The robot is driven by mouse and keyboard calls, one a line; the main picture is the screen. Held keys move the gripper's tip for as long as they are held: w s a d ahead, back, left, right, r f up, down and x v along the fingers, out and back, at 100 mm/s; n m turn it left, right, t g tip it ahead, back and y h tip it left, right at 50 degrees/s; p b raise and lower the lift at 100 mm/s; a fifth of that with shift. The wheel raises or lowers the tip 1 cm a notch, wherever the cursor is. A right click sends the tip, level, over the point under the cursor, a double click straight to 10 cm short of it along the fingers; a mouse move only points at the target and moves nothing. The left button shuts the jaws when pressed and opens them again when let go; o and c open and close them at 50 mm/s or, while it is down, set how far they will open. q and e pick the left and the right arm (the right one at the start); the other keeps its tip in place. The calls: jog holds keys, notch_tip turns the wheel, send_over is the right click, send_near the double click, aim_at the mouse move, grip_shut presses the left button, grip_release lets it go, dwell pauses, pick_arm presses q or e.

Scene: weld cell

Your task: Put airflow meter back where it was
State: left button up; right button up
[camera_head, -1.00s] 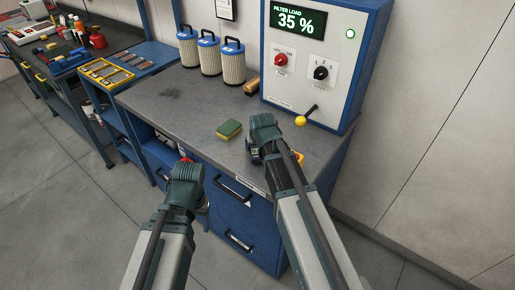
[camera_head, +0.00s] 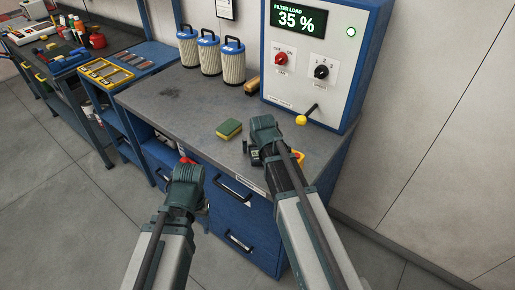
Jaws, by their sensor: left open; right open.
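A yellow-orange object (camera_head: 299,157) with a dark part lies on the grey worktop, partly hidden behind my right gripper. It may be the airflow meter, but too little shows to be sure. My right gripper (camera_head: 253,154) is open just above or at the worktop, immediately left of it. I cannot tell whether they touch. My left gripper (camera_head: 190,163) is open in front of the bench's open shelf side. Its fingertips are mostly hidden behind its own wrist.
A green and yellow sponge (camera_head: 229,129) lies left of my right gripper. Several filter cartridges (camera_head: 209,55), a wooden-handled brush (camera_head: 252,86) and a control box (camera_head: 318,75) reading 35 % stand along the wall. The worktop's left part (camera_head: 165,100) is clear.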

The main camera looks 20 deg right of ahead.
jog(key=shift+r+p, duration=0.45)
jog(key=shift+r, duration=0.1)
jog(key=d+p+v, duration=0.1)
jog(key=p+v, duration=1)
jog(key=v, duration=0.1)
jog(key=s+a+f+n+g, duration=0.1)
jog(key=s+a+n+g, duration=0.1)
jog(key=s+a, duration=0.4)
jog(key=s+a+f+n+g, duration=0.1)
jog(key=s+a+n+g, duration=0.2)
jog(key=s+a, duration=0.4)
jog(key=s+g, duration=0.1)
jog(key=s, duration=0.4)
jog(key=shift+a+f+h, duration=0.25)
jog(key=shift+f+h, duration=0.05)
jog(key=shift+s, duration=0.1)
notch_tip(320, 180, down, 4)
jog(key=b, duration=0.4)
